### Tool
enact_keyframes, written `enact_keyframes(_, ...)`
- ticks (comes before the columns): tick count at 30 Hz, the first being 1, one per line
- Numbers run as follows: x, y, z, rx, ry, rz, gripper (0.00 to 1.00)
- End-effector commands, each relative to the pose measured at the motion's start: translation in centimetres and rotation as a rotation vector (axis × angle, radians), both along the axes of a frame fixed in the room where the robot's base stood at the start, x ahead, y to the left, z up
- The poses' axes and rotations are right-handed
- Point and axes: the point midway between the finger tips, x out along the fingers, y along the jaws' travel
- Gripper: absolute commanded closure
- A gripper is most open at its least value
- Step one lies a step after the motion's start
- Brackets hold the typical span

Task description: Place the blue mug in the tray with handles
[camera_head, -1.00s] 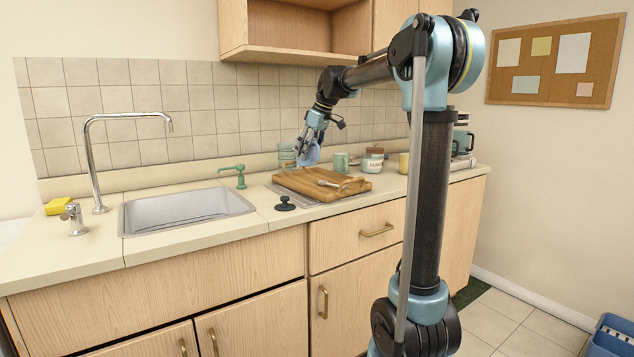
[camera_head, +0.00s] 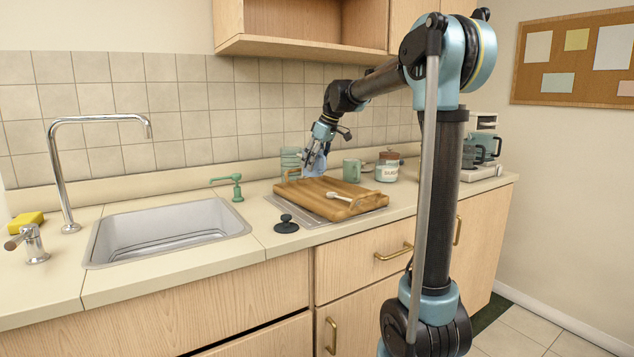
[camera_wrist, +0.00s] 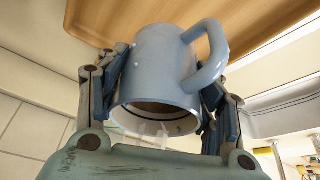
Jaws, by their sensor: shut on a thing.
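The blue mug (camera_head: 316,164) is in my gripper (camera_head: 318,152), above the back part of the wooden tray with handles (camera_head: 308,194). In the wrist view my gripper (camera_wrist: 160,98) is shut on the mug (camera_wrist: 158,65), with one finger on each side of its body. The mug's handle is towards the upper right there, and its round rim is towards the gripper's base. The tray's wood (camera_wrist: 255,22) fills the top of the wrist view. I cannot tell how wide the gap between mug and tray is.
A white spoon (camera_head: 338,196) lies on the tray. Behind it stand a glass (camera_head: 290,160), a green mug (camera_head: 351,170) and a labelled jar (camera_head: 387,168). A black stopper (camera_head: 286,225) lies in front left. The sink (camera_head: 165,232) and green soap pump (camera_head: 237,187) are to the left.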

Motion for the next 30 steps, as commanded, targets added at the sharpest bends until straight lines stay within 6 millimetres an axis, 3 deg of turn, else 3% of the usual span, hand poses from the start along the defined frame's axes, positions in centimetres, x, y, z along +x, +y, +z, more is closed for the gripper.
enact_keyframes(18,0.2,-0.6,-5.6,0.0,0.0,-0.007,0.81)
enact_keyframes(29,0.2,-0.6,-6.0,0.0,0.0,-0.007,0.81)
enact_keyframes(30,0.2,-0.6,-6.0,0.0,0.0,-0.007,0.35)
